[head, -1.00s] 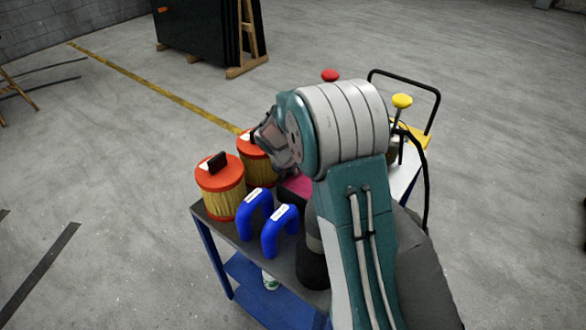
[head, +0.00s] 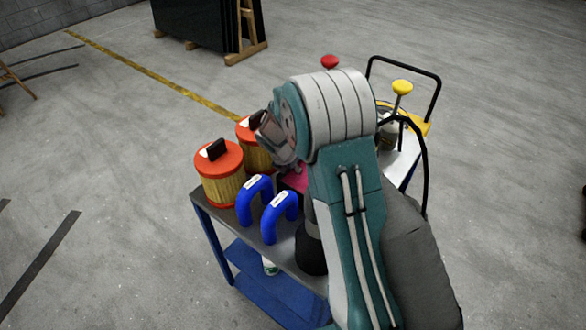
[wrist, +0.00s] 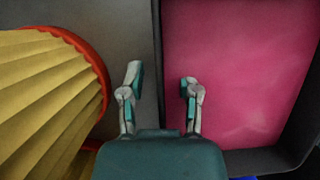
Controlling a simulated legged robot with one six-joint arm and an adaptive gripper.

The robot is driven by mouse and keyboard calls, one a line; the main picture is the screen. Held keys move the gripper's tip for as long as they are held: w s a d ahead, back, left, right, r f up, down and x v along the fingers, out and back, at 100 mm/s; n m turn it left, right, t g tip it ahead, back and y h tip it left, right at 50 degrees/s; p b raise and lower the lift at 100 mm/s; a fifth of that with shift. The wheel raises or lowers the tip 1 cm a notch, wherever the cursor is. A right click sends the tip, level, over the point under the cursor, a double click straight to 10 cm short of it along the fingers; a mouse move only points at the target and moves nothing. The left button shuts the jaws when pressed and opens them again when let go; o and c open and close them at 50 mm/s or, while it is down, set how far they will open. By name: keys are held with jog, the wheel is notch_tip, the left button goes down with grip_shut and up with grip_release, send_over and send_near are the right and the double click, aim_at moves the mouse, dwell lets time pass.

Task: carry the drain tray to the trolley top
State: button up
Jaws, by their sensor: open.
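The drain tray (wrist: 157,40) is a dark, shallow tray with a pink inside. It fills the right of the wrist view. In the head view only a small pink patch of it (head: 296,178) shows, as my arm hides the rest. My gripper (wrist: 161,78) is open and empty. Its two fingers appear on either side of the tray's left rim in the wrist view; their height over the rim is hard to tell. The trolley top (head: 408,162) shows as a pale surface at the right, behind my arm, in the head view.
Two orange-capped yellow filters (head: 220,178) stand at the left of the grey top (head: 215,208), close to the tray. Two blue bent hoses (head: 278,218) are in front. A yellow knob (head: 402,87), a red knob (head: 330,62) and a black handle (head: 437,90) rise behind.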

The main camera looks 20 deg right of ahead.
jog(key=v, duration=1.2)
jog(key=s+r+m+y, duration=0.1)
jog(key=s+r+m, duration=0.3)
jog(key=s+m, duration=0.2)
jog(key=s+r+m+t+y, duration=0.1)
jog(key=s+r+m, duration=0.4)
jog(key=s, duration=0.4)
jog(key=s+a+r+m+t, duration=0.1)
jog(key=s+r+m, duration=0.4)
jog(key=s+m, duration=0.3)
jog(key=shift+a+y, duration=0.1)
jog(key=shift+y, duration=0.3)
jog(key=s+a+m+t+y, duration=0.1)
jog(key=s+m, duration=0.4)
jog(key=s, duration=0.1)
jog(key=shift+s+f+m, duration=0.2)
jog(key=shift+s+m, duration=0.05)
jog(key=shift+m, duration=0.15)
jog(key=shift+a, duration=0.1)
